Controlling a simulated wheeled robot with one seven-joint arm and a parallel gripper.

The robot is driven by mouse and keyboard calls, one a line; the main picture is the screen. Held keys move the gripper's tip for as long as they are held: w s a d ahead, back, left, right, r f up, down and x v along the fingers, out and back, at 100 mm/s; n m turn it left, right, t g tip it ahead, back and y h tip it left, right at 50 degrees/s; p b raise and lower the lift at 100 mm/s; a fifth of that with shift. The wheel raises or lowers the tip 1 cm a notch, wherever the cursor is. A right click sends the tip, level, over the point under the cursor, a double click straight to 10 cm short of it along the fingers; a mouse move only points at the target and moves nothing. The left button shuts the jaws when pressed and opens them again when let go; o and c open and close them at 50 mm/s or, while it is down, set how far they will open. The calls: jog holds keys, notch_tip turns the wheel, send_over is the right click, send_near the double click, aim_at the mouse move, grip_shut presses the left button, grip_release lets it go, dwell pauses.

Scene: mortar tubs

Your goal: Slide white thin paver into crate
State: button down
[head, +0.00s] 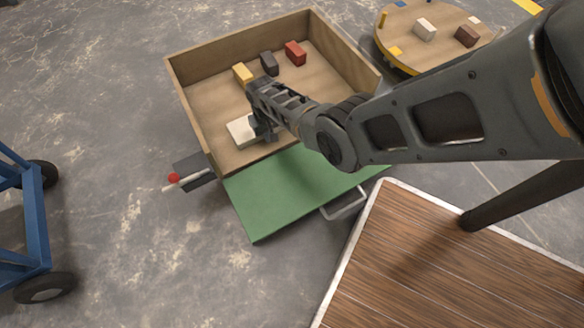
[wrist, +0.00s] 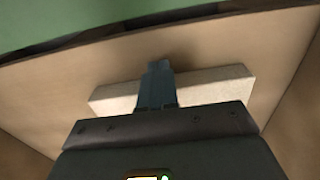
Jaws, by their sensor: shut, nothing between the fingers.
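The wooden crate (head: 200,113) stands on the floor with its front side open toward a green panel (head: 285,190). The white thin paver (head: 238,131) lies flat on the crate floor, near the front left. It also shows in the wrist view (wrist: 215,85), running across behind the fingers. My gripper (head: 264,132) is inside the crate at the paver's right side. In the wrist view the fingers (wrist: 156,85) are shut together with nothing between them, in front of the paver. Whether they touch it I cannot tell.
A yellow block (head: 242,73), a dark block (head: 269,63) and a red block (head: 295,53) sit along the crate's back. A round table (head: 399,50) with blocks stands at back right. A wooden-topped platform (head: 420,260) is front right, a blue cart (head: 32,215) left.

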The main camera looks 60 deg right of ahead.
dwell(0.4)
jog(key=shift+w+d+f+b, duration=0.1)
jog(key=shift+w+d+b, duration=0.25)
jog(key=shift+w+b, duration=0.35)
jog(key=shift+w+d+b, duration=0.4)
jog(key=shift+w+b, duration=0.05)
jog(key=shift+b, duration=0.1)
notch_tip(320, 180, up, 9)
jog(key=s+a+p, duration=0.1)
jog(key=p, duration=0.9)
jog(key=shift+s, duration=0.4)
jog(key=shift+r+p, duration=0.25)
jog(key=shift+p, duration=0.1)
